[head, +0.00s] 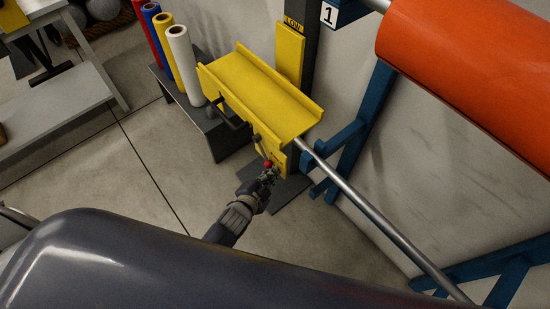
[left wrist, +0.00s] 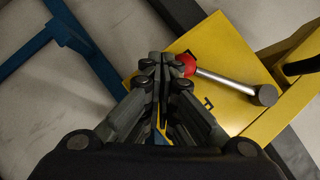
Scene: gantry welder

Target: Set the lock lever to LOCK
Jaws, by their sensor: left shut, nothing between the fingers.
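The lock lever (head: 267,164) is a short metal rod with a red ball knob on the front face of the yellow machine (head: 265,92). In the left wrist view the lever (left wrist: 225,83) runs from a round pivot at right to its red knob at left, beside my fingertips. My left gripper (head: 271,174) is shut and empty, just below the knob in the head view; its fingers (left wrist: 160,65) also show in the wrist view. I cannot tell whether they touch the knob. The lettering on the yellow plate (left wrist: 235,45) is mostly hidden by the fingers. My right gripper is out of view.
A black handle (head: 232,120) sticks out from the yellow machine left of the lever. A steel bar (head: 385,225) and blue frame (head: 350,160) stand to the right, with a large orange roll (head: 475,70) above. Coloured rolls (head: 183,65) stand at left. Open floor lies left of my gripper.

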